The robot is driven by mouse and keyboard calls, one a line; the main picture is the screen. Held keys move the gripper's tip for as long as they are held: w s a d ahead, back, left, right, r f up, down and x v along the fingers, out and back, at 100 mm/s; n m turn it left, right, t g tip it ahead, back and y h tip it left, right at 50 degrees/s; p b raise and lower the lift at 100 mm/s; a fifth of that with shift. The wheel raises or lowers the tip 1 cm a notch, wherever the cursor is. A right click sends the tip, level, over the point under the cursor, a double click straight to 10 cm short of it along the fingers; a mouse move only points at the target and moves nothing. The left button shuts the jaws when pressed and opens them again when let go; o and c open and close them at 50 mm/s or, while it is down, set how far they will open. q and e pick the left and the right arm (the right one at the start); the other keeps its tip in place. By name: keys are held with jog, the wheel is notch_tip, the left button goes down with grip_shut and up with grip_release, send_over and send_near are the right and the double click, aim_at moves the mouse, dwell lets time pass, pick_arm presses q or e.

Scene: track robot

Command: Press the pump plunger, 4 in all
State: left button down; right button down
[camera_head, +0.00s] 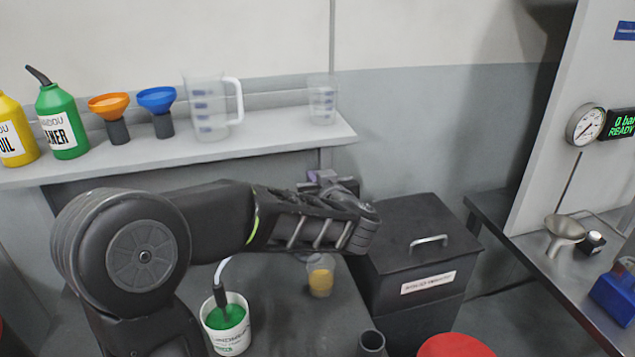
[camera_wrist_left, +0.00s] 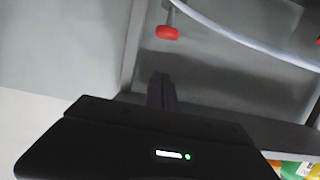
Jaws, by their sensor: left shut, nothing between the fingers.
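My left arm reaches across the head view from the left. Its gripper (camera_head: 322,177) is shut and empty, mostly hidden behind its own wrist. In the left wrist view the closed dark fingers (camera_wrist_left: 162,90) point up the picture, toward a red piece (camera_wrist_left: 167,32) on a thin stem; they look apart from it. I cannot tell whether this piece is the pump plunger. No plunger shows clearly in the head view. A white bucket (camera_head: 232,338) of green liquid stands below my arm, with a pale tube (camera_head: 221,270) rising from it. My right gripper is out of view.
A shelf (camera_head: 270,143) at the back holds bottles, funnels and measuring jugs. A black lidded box (camera_head: 415,243) stands right of my wrist, and a cup with yellow contents (camera_head: 320,281) below it. A gauge (camera_head: 586,126) and a display reading "0 bar READY" (camera_head: 622,122) are at right.

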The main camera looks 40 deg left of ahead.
pick_arm(q)
jog(key=w+a+f, duration=0.2)
jog(key=a+f, duration=0.1)
jog(key=w+a+f, duration=0.1)
jog(key=shift+w+a+f, duration=0.2)
jog(key=shift+w+f, duration=0.05)
jog(key=shift+f, duration=0.5)
notch_tip(320, 180, down, 3)
jog(key=shift+f+b, duration=0.15)
jog(key=shift+b, duration=0.5)
jog(key=shift+s, duration=0.1)
